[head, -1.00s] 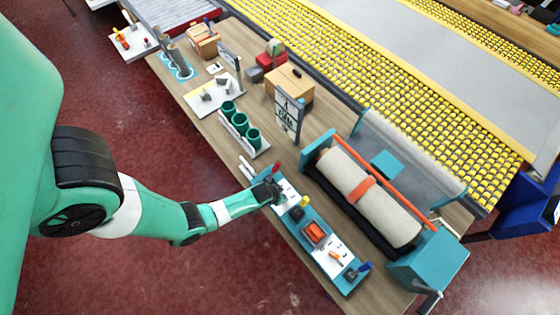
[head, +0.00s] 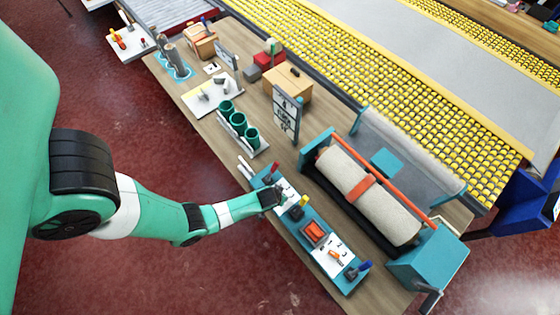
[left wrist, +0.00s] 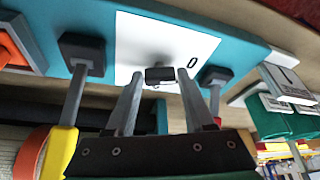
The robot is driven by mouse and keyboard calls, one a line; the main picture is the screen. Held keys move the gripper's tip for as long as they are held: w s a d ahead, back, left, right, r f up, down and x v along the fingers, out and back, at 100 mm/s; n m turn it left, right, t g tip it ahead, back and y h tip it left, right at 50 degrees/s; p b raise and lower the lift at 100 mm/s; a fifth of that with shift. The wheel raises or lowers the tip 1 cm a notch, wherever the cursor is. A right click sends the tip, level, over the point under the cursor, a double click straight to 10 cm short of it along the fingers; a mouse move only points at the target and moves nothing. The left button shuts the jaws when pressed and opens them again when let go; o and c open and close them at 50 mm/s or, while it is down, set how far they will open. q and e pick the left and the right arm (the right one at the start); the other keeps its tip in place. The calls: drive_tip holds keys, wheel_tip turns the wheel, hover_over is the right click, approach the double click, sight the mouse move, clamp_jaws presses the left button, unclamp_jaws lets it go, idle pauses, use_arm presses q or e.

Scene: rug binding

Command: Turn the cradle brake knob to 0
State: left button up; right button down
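The teal control panel (head: 296,218) lies along the near edge of the workbench, beside the roll cradle (head: 362,190). In the left wrist view, the black brake knob (left wrist: 160,75) sits on a white plate (left wrist: 132,40) with a "0" printed to its right. My left gripper (left wrist: 159,76) has its two grey fingers apart, one on each side of the knob, with visible gaps. In the head view my left gripper (head: 271,198) is over the panel between the red-handled lever (head: 274,171) and the yellow-handled lever (head: 298,212). The knob is hidden there. My right gripper is not in view.
Levers stand close on both sides of my fingers; the yellow-handled one (left wrist: 62,150) is at left. An orange rocker switch (head: 314,233) and a blue-handled lever (head: 363,267) are further along the panel. Green cups (head: 238,122) and a sign (head: 285,112) stand behind.

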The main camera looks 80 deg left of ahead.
use_arm(q)
drive_tip(key=o, duration=0.3)
drive_tip(key=shift+o, duration=0.2)
drive_tip(key=p+v, duration=0.9)
drive_tip(key=v, duration=0.2)
drive_tip(key=shift+r+p, duration=0.3)
drive_tip(key=shift+s+d, duration=0.1)
drive_tip(key=shift+s, duration=0.05)
